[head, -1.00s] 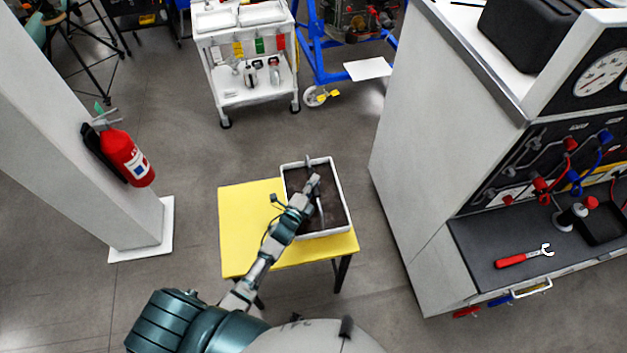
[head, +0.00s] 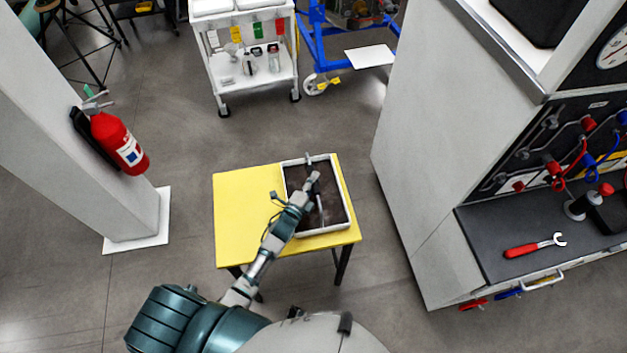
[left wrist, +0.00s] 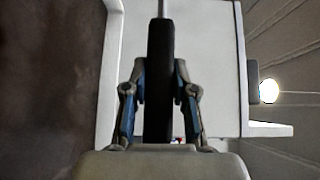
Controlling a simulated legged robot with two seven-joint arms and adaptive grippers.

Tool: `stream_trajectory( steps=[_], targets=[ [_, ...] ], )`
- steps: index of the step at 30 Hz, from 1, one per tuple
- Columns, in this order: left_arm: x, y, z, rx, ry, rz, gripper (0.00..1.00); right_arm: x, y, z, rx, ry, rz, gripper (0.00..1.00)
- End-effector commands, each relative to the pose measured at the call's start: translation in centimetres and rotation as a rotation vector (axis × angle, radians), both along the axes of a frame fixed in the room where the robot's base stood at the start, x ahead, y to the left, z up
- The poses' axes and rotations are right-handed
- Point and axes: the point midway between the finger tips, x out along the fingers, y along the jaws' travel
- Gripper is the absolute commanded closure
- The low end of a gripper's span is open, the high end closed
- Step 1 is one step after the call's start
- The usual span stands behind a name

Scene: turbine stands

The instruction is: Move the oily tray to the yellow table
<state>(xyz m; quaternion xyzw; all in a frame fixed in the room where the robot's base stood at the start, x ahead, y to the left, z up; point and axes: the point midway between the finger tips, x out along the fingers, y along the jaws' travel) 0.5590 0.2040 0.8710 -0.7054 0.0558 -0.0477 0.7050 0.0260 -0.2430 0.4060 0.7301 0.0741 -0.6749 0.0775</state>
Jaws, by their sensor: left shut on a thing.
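The oily tray (head: 346,203) is a white-rimmed rectangular tray with a dark brown inside and a bar handle across it. In the head view it lies over the right part of the yellow table (head: 243,218); I cannot tell whether it touches the tabletop. My left gripper (head: 314,178) reaches in from the lower left and is shut on the tray's handle. In the left wrist view both fingers flank the black handle grip (left wrist: 160,80), with the brown surface at the left. My right gripper is not in view.
A large grey cabinet (head: 425,170) stands close to the right, with a wrench (head: 535,246) on its ledge. A pillar with a red fire extinguisher (head: 120,143) stands at the left. A white cart (head: 248,95) is at the back. The table's left part is bare.

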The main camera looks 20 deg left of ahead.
Motion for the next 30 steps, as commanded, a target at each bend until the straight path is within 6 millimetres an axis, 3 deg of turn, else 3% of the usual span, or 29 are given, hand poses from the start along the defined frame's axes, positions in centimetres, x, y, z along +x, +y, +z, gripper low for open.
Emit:
stream_trajectory(
  steps=[12,13,16,22,24,30],
  targets=[
    [0.04,-0.03,-0.4,0.0,-0.003,0.0,1.0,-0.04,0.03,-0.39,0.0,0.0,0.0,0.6],
    [0.04,-0.03,-0.35,0.0,-0.004,-0.001,0.69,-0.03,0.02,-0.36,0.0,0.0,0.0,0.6],
    [0.04,-0.03,-0.33,0.001,-0.003,-0.001,0.44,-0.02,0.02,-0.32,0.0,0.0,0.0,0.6],
    [0.03,-0.03,-0.41,0.0,-0.001,0.0,0.44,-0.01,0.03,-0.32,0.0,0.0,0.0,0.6],
    [-0.01,-0.01,-0.57,0.0,0.003,0.0,0.36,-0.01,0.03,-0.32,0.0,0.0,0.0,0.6],
    [0.0,-0.02,-0.52,0.0,0.001,0.0,0.36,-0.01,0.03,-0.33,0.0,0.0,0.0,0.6]
  ],
)
